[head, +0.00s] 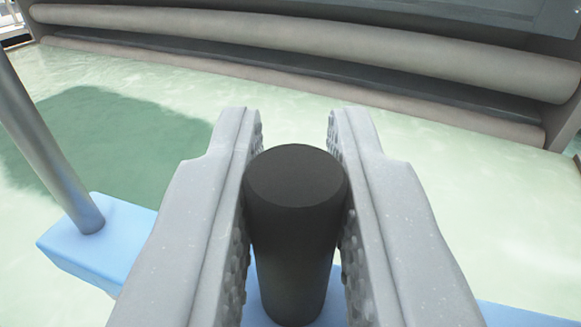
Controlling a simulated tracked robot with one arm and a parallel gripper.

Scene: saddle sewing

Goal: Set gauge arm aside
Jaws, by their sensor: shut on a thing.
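My gripper (294,130) is in the lower middle of the head view, its two grey, studded fingers closed on the sides of a black cylindrical knob (297,175). The knob stands upright between the fingers, and its flat round top faces me. Its lower end meets a blue bar (125,240) that runs behind the fingers from the left towards the lower right. I take the blue bar with its knob to be the gauge arm. Much of the bar is hidden by my gripper.
A grey metal rod (45,140) rises from the blue bar's left end and leans to the upper left. A pale green surface (480,200) lies beneath, with a dark shadow (120,145) at left. Long beige padded rolls (300,50) span the back.

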